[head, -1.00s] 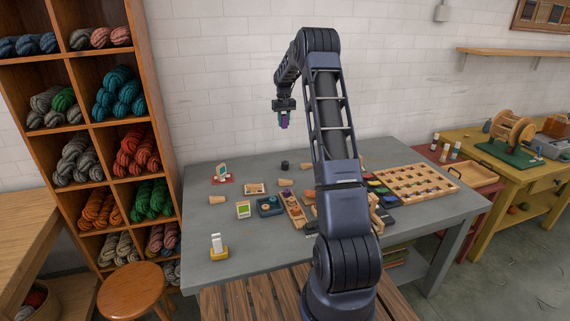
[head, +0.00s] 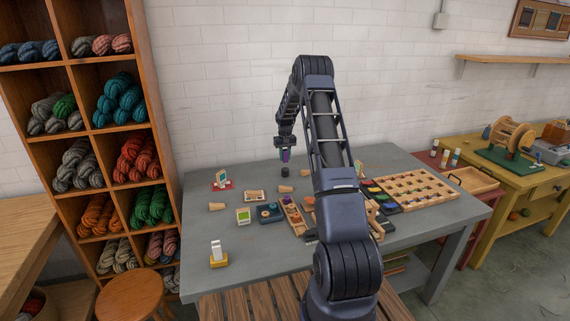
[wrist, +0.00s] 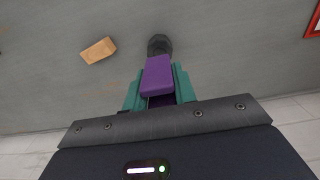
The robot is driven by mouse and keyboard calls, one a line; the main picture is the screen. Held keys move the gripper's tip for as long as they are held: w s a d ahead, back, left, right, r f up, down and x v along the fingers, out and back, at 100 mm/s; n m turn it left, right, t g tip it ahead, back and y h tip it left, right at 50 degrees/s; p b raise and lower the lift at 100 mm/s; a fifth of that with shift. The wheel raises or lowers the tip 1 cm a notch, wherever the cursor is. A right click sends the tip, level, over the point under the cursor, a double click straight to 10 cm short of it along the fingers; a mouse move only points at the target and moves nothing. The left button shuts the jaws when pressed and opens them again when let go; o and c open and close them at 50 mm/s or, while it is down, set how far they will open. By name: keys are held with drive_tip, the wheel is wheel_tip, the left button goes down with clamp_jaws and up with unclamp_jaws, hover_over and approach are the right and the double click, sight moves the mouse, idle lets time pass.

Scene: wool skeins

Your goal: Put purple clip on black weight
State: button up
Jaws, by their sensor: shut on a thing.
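The purple clip (wrist: 157,77) is held between the teal fingers of my gripper (wrist: 160,90) in the wrist view. In the head view the purple clip (head: 286,155) hangs at the end of my gripper (head: 285,152), over the back of the grey table. The black weight (wrist: 159,45) stands on the table just beyond the clip in the wrist view, partly covered by it. In the head view the black weight (head: 285,172) is small and directly below the gripper. The clip looks apart from the weight, with a gap in the head view.
A wooden block (wrist: 98,50) lies left of the weight in the wrist view. The grey table (head: 200,250) also bears a red-based stand (head: 222,180), a blue tray (head: 270,213) and a large compartment tray (head: 415,188). The white wall is close behind.

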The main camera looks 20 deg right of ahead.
drive_tip(key=shift+f, duration=2.1)
drive_tip(key=shift+f, duration=0.15)
drive_tip(key=o, duration=1)
drive_tip(key=shift+c, duration=0.2)
